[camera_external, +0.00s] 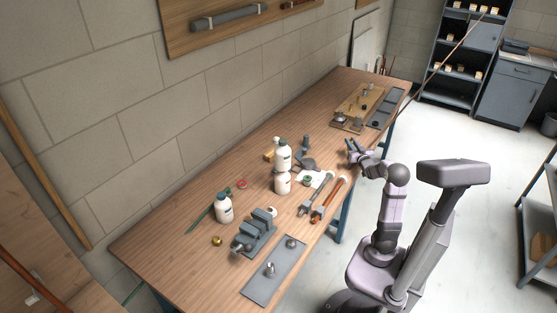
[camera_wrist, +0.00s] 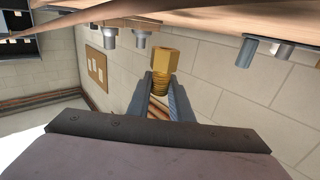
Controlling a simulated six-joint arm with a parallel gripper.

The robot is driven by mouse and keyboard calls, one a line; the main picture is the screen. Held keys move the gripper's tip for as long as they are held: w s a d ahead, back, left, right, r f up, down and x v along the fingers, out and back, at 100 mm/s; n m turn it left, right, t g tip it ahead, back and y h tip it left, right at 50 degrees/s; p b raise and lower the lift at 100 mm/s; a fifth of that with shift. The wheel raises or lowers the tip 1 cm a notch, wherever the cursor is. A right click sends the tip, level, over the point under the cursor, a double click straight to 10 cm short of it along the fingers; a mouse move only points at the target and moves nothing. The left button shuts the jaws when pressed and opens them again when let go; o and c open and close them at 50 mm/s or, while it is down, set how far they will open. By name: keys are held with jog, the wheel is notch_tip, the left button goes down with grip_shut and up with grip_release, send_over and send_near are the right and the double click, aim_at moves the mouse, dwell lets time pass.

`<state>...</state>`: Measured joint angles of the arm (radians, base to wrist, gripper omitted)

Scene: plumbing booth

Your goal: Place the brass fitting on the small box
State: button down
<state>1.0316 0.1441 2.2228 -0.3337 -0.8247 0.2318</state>
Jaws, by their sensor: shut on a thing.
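The brass fitting (camera_wrist: 160,62), with a hex head and a threaded lower part, is between the fingertips of my gripper (camera_wrist: 159,82) in the wrist view. The jaws are shut on its threaded part and the hex head stands clear of the tips. In the external view my gripper (camera_external: 352,148) is by the right long edge of the workbench (camera_external: 165,225), and the fitting is too small to make out there. A small yellowish item (camera_external: 269,153) stands behind the white bottles; I cannot tell whether it is the small box.
White bottles (camera_external: 282,155), a grey vise (camera_external: 255,232), orange-handled tools (camera_external: 330,198) and a small brass-coloured round piece (camera_external: 217,240) are on the bench. A wooden board with parts (camera_external: 365,97) lies at the far end. Bare wood runs along the wall side.

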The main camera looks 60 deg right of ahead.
aim_at(351, 140)
notch_tip(351, 140, up, 6)
jog(key=shift+f+p, duration=0.1)
jog(key=shift+p, duration=0.3)
notch_tip(351, 140, up, 23)
jog(key=p, duration=2.3)
